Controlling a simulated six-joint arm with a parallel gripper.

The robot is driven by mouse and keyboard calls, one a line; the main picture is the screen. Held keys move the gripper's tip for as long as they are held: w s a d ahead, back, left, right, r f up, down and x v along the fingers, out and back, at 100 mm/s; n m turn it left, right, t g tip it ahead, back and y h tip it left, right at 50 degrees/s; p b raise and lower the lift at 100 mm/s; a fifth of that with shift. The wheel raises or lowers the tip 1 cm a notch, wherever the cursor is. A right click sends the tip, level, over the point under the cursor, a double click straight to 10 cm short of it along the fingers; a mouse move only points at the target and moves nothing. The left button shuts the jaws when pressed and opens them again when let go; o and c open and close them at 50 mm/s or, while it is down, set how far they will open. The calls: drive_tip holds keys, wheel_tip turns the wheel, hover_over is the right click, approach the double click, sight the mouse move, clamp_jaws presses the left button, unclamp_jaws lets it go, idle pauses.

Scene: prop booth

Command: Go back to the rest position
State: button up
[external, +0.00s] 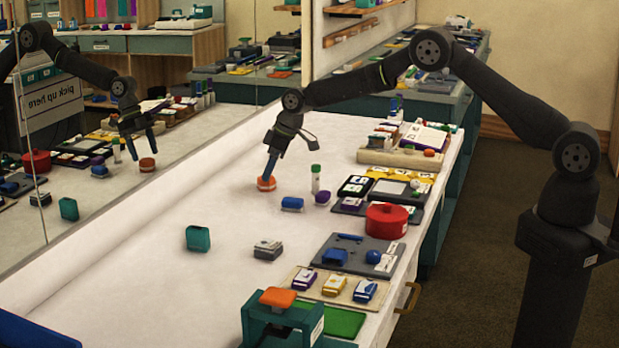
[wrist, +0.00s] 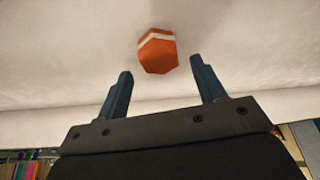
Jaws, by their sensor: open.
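My gripper (external: 270,168) is lowered over the middle of the white table (external: 130,259), close to an orange piece with a pale band (external: 266,184). In the wrist view the two fingers of my gripper (wrist: 163,85) stand apart with nothing between them. The orange piece (wrist: 157,52) shows just beyond the fingertips there, resting on the white surface. In the external view the fingers overlap its top edge, so I cannot tell whether they touch it.
A blue block (external: 292,204), a green-capped tube (external: 316,180) and a purple piece (external: 322,197) stand right of my gripper. A teal box (external: 198,238) and a grey block (external: 267,250) are nearer. A red pot (external: 386,221) is at right. A mirror lines the left side.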

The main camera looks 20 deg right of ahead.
drive_tip(key=v, duration=0.8)
drive_tip(key=x, duration=1.1)
drive_tip(key=shift+f, duration=0.35)
wheel_tip(320, 180, up, 5)
drive_tip(key=shift+f, duration=0.15)
drive_tip(key=w+d+r, duration=0.2)
drive_tip(key=d+r, duration=0.5)
drive_tip(key=d, duration=0.5)
drive_tip(key=s+a+f+n+g, duration=0.1)
drive_tip(key=s+a+f+n, duration=0.1)
drive_tip(key=s+a, duration=0.3)
drive_tip(key=s+a+f+n+g, duration=0.2)
drive_tip(key=s+a+n, duration=0.3)
drive_tip(key=a, duration=0.6)
drive_tip(key=s+a+f+n+g, duration=0.1)
drive_tip(key=s+a+n, duration=0.3)
drive_tip(key=a, duration=0.4)
drive_tip(key=shift+s+f, duration=0.6)
